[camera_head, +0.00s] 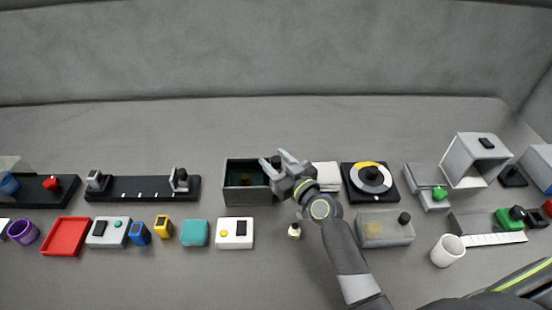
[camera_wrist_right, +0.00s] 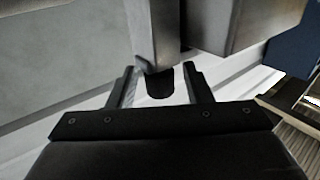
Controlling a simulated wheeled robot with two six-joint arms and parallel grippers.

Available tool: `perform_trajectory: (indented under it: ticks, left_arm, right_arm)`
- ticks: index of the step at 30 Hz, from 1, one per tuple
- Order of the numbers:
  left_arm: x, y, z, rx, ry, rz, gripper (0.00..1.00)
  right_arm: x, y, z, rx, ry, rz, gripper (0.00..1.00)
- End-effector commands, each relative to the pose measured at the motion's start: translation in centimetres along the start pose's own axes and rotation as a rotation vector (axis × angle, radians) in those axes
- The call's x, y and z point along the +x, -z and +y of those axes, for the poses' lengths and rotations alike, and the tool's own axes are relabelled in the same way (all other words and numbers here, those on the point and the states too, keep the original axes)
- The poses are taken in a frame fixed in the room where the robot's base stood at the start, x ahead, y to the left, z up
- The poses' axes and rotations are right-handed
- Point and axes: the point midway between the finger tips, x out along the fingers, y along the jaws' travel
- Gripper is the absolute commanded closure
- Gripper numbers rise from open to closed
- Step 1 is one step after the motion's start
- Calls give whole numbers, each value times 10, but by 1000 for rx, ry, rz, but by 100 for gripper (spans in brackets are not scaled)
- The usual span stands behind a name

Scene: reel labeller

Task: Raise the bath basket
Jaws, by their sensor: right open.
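The bath is a dark grey open box (camera_head: 235,203) at the middle of the table, with dark green inside. The basket itself is hard to make out; a dark knob (camera_head: 276,161) at the bath's back right may be its handle. My right gripper (camera_head: 272,158) is open above the bath's right side, its fingers around or just in front of that knob. In the right wrist view a black knob (camera_wrist_right: 160,83) shows between the open fingers (camera_wrist_right: 160,75), beside a grey upright part (camera_wrist_right: 155,30). I cannot tell whether they touch. My left gripper is out of view.
A turntable with a yellow and white disc (camera_head: 371,181) and a clear-topped box (camera_head: 384,230) stand to the right. A white box with buttons (camera_head: 235,233) and a small cream-topped peg (camera_head: 294,231) are in front. A black rail (camera_head: 140,189) lies left.

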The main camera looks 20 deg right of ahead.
Motion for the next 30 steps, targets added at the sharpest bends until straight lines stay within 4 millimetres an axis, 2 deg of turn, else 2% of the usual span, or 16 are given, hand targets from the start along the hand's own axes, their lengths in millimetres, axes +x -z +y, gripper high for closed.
perform_trajectory:
  ticks: [9, 18, 20, 26, 30]
  left_arm:
    - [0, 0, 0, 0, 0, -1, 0]
    - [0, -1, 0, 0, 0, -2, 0]
    - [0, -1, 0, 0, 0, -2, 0]
    - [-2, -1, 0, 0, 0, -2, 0]
    - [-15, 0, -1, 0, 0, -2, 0]
  right_arm:
    - [2, 0, 0, 0, 0, 0, 55]
    - [2, 0, 0, 0, 0, 0, 94]
    - [2, 0, 0, 0, 0, 0, 100]
    - [2, 2, 0, -1, 0, 0, 100]
    - [2, 21, 0, -2, 0, 3, 100]
